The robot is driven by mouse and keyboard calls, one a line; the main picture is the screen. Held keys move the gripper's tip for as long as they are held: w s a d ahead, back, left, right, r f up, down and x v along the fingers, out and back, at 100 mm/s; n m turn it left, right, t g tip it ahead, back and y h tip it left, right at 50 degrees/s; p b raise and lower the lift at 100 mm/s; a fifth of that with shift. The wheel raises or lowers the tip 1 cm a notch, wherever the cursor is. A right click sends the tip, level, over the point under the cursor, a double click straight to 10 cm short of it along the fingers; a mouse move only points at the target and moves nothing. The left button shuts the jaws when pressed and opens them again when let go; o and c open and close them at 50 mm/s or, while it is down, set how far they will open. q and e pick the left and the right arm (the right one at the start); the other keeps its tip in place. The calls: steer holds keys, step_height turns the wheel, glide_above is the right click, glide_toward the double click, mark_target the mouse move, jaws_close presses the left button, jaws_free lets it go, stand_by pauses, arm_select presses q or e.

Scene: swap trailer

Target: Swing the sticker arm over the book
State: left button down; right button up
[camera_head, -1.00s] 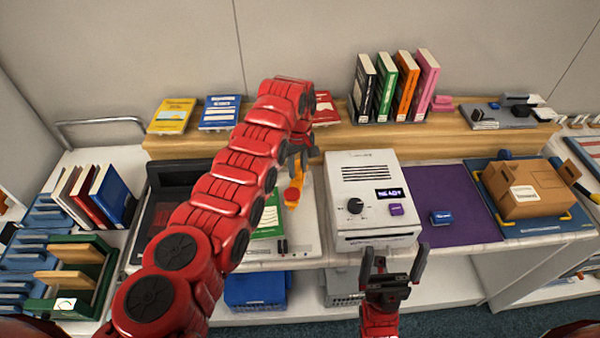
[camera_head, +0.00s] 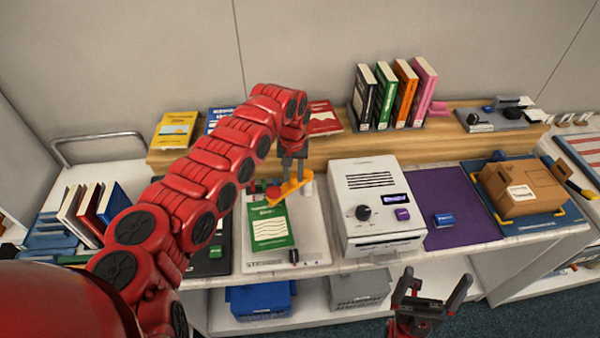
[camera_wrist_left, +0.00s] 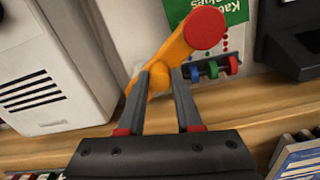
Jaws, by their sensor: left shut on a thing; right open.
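The sticker arm (camera_head: 291,190) is an orange bar with a red round end, pivoted at a white post on the light platform (camera_head: 314,238). Its red end lies at the top edge of the green book (camera_head: 268,228), which is flat on the platform. My left gripper (camera_head: 291,163) is shut on the orange arm's knob; the left wrist view shows the fingers (camera_wrist_left: 160,78) on both sides of it. The red end (camera_wrist_left: 204,28) there is close to the green book (camera_wrist_left: 234,8). My right gripper (camera_head: 432,285) is open and empty in front of the counter.
A white machine (camera_head: 374,205) with a dial stands right of the platform. A purple mat (camera_head: 443,190) and a cardboard box (camera_head: 522,187) lie further right. Upright books (camera_head: 394,95) stand on the wooden shelf (camera_head: 345,152) behind. A dark device (camera_head: 213,250) is left of the platform.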

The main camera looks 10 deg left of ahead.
mark_target(293, 175)
arm_select(q)
steer(key=shift+w, duration=0.15)
stand_by(0.3)
steer(key=c, duration=0.6)
jaws_free()
steer(key=shift+r, duration=0.1)
steer(key=shift+w+r, duration=0.1)
steer(key=shift+r, duration=0.25)
step_height(293, 175, up, 16)
steer(key=b, duration=0.4)
steer(key=shift+r+b, duration=0.25)
steer(key=shift+b, duration=0.05)
steer(key=shift+f, duration=0.1)
